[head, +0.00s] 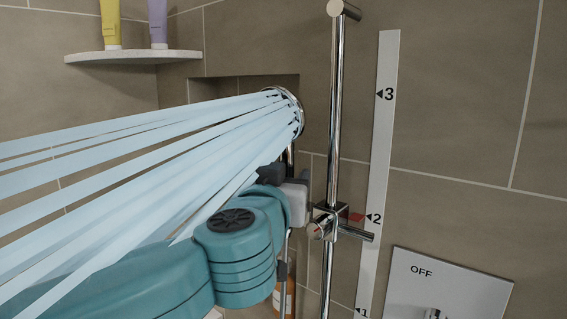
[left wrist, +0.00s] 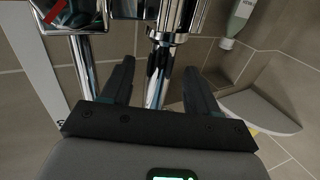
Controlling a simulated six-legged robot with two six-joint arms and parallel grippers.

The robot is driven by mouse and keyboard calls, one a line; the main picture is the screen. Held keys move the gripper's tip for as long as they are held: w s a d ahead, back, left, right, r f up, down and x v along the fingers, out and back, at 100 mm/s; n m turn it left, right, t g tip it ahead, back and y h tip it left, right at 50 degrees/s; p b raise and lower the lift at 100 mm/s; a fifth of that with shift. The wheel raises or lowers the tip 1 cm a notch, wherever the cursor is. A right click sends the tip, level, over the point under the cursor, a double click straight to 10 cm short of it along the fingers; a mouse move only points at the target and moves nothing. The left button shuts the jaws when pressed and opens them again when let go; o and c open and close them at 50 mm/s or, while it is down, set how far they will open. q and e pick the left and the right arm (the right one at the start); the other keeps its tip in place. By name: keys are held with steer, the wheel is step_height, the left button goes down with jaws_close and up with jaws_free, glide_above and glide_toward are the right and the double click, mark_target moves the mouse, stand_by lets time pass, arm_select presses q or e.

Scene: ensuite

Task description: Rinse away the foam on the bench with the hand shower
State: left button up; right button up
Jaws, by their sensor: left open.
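The hand shower (head: 290,112) is running in the head view, its chrome head sending a broad fan of pale blue jets to the left. My left gripper (head: 272,174) is just below the head, at the handle. In the left wrist view my left gripper (left wrist: 157,75) is open, with the chrome handle (left wrist: 158,68) of the hand shower between its two dark fingers. I cannot tell whether either finger touches it. The bench and the foam are not in view. My right gripper is not in view.
A chrome riser rail (head: 337,110) with a slider holder (head: 328,222) stands right of the hand shower. A numbered strip (head: 382,150) and a panel marked OFF (head: 450,285) are on the wall. A corner shelf (head: 130,56) holds a yellow and a purple tube. An amber bottle (head: 284,290) shows below.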

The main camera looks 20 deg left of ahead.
mark_target(283, 117)
arm_select(q)
steer(key=shift+w, duration=1.25)
steer(key=shift+s+a, duration=0.1)
steer(key=shift+s, duration=0.15)
steer(key=shift+c, duration=0.6)
steer(key=shift+w, duration=0.1)
jaws_close()
step_height(283, 117, up, 10)
steer(key=p, duration=0.4)
steer(key=shift+f+p, duration=0.1)
steer(key=shift+p, duration=0.3)
step_height(283, 117, up, 8)
steer(key=shift+w+b, duration=0.15)
steer(key=shift+b, duration=0.25)
steer(key=shift+r, duration=1.05)
steer(key=shift+s+r, duration=0.1)
steer(key=shift+s, duration=0.1)
